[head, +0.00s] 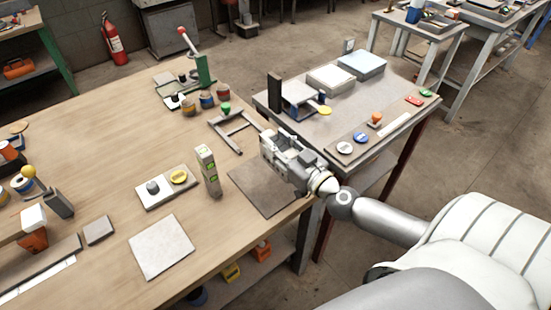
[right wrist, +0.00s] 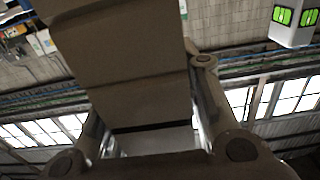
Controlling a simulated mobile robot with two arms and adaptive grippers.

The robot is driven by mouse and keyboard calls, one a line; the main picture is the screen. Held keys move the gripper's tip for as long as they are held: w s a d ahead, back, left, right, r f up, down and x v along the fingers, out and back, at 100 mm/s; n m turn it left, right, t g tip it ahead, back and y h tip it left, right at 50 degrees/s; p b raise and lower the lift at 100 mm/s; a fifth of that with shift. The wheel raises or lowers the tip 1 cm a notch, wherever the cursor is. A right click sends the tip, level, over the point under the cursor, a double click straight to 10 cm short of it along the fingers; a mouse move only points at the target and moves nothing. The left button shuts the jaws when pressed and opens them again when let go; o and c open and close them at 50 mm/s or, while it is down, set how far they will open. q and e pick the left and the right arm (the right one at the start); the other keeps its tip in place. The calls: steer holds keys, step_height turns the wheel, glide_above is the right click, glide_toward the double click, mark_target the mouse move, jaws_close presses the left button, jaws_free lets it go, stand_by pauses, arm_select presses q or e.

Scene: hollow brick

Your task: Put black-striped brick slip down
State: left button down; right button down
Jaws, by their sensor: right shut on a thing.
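My right gripper (head: 275,150) reaches in from the right, over the dark square mat (head: 265,192) near the right edge of the wooden table. In the right wrist view, a tan-grey slab with a dark band across it, the black-striped brick slip (right wrist: 125,70), sits between the gripper's two fingers. My right gripper is shut on it. In the head view the slip is hidden or cannot be told apart from the gripper. How far it is above the mat cannot be told. My left gripper is not in view.
An upright block with green labels (head: 208,171) stands left of the mat. A grey frame with a green knob (head: 232,130) lies behind the gripper. A board with a yellow disc (head: 167,187) and a pale tile (head: 161,247) lie further left. A grey side table (head: 357,120) stands to the right.

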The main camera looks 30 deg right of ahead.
steer(key=shift+w+d+f+b, duration=0.1)
steer(key=shift+w+f+b, duration=0.3)
steer(key=shift+w+f, duration=0.35)
steer(key=shift+w+f+b, duration=0.1)
steer(key=shift+f+b, duration=1.15)
steer(key=shift+f, duration=0.45)
steer(key=shift+f, duration=0.2)
steer(key=c, duration=1.1)
jaws_free()
